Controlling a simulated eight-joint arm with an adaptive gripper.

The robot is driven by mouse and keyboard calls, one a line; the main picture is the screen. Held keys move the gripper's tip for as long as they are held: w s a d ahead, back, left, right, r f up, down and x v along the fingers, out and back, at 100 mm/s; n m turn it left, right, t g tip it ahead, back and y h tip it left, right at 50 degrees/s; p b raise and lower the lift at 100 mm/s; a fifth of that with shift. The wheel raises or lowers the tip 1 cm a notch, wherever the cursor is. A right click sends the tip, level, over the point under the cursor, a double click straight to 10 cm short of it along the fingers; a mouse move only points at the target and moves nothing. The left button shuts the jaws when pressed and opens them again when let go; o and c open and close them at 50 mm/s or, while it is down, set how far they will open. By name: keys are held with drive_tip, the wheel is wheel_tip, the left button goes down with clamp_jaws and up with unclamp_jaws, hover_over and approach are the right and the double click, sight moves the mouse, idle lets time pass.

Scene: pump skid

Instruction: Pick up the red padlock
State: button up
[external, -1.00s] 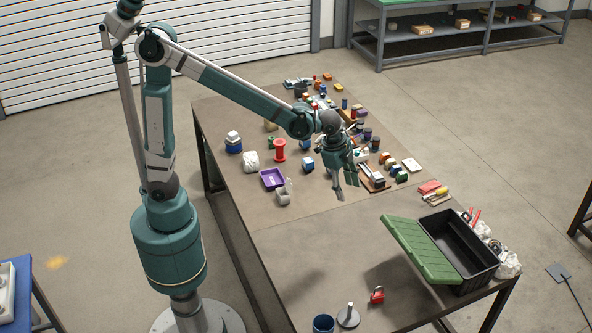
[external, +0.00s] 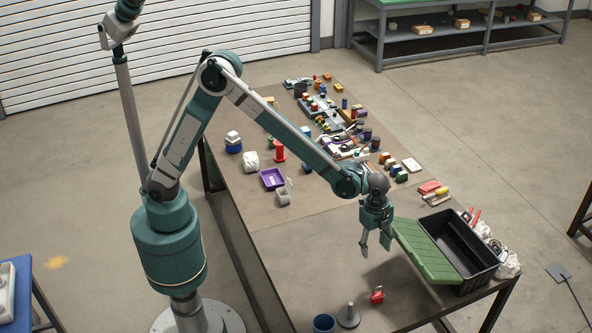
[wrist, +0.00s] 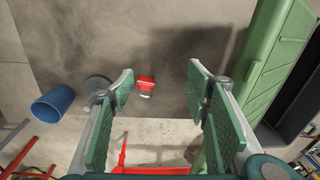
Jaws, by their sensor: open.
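The red padlock (external: 377,295) lies on the near part of the brown table, close to its front edge. In the wrist view the padlock (wrist: 146,84) shows beyond the fingertips, between the two fingers and nearer the left one. My gripper (external: 375,250) is open and empty, pointing down above the table, with the padlock below it and toward the front. In the wrist view my gripper (wrist: 160,85) has its green-padded fingers wide apart, and nothing is between the pads.
A black toolbox (external: 464,245) with its green lid (external: 428,252) open stands right beside my gripper. A grey round base with a post (external: 348,316) and a blue cup (external: 323,323) stand left of the padlock. Many small items crowd the table's far half.

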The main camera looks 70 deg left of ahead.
sight(378, 294)
drive_tip(key=d+f+m, duration=0.1)
drive_tip(key=d+f, duration=0.2)
drive_tip(key=s+d+f, duration=0.1)
drive_tip(key=d+f, duration=0.2)
drive_tip(key=s+d+f+m, duration=0.1)
drive_tip(key=d+f, duration=0.2)
drive_tip(key=shift+d+f+m+g+y, duration=0.25)
drive_tip(key=shift+m+g+y, duration=0.05)
drive_tip(key=shift+g, duration=0.1)
drive_tip(key=shift+f, duration=0.1)
drive_tip(key=shift+f, duration=1.2)
drive_tip(key=shift+d+f, duration=0.15)
drive_tip(key=shift+f, duration=1.15)
drive_tip(key=shift+d+f, duration=0.1)
drive_tip(key=shift+f, duration=1.2)
drive_tip(key=shift+c, duration=0.7)
drive_tip(key=c, duration=0.9)
